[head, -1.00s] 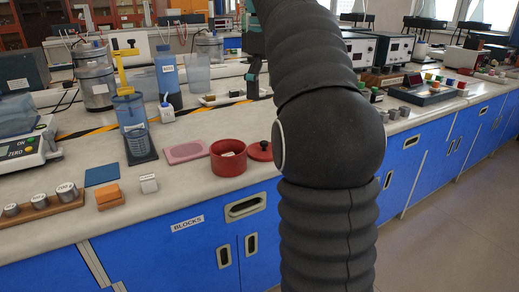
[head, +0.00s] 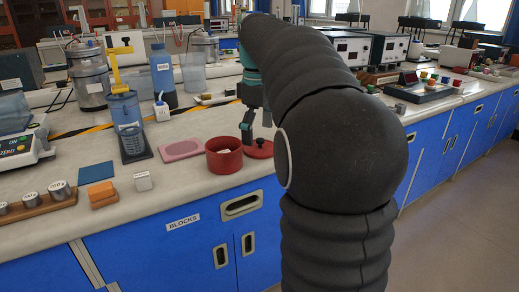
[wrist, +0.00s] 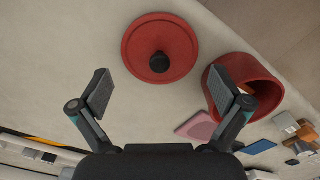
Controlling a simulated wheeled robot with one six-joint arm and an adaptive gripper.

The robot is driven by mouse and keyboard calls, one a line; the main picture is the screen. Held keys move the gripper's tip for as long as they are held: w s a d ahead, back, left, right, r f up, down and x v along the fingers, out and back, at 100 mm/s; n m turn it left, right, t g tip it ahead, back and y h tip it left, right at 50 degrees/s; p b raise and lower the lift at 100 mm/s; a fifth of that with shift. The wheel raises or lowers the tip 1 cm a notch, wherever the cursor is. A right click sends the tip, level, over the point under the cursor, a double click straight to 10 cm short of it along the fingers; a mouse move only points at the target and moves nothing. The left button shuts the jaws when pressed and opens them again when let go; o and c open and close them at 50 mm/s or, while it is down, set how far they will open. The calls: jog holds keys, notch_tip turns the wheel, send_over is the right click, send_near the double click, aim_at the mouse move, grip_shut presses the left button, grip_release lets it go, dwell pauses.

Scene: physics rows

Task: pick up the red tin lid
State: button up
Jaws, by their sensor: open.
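The red tin lid (head: 258,148) lies flat on the bench, just right of the open red tin (head: 224,157). In the wrist view the lid (wrist: 143,60) shows as a red disc with a dark round knob, beyond the fingertips. My gripper (head: 257,125) is above the lid in the head view, pointing down. In the wrist view my gripper (wrist: 166,97) has its two fingers spread wide with nothing between them. The right finger overlaps the edge of the tin (wrist: 262,85) in that view.
A pink mat (head: 181,150) lies left of the tin. A blue bottle (head: 163,75), a measuring vessel on a dark base (head: 137,148), an orange block (head: 103,195) and a white block (head: 143,181) stand farther left. The bench's front edge runs close before the tin.

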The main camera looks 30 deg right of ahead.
notch_tip(320, 180, down, 2)
jog(key=shift+f, duration=0.1)
jog(key=c, duration=1.5)
jog(key=shift+c, duration=0.7)
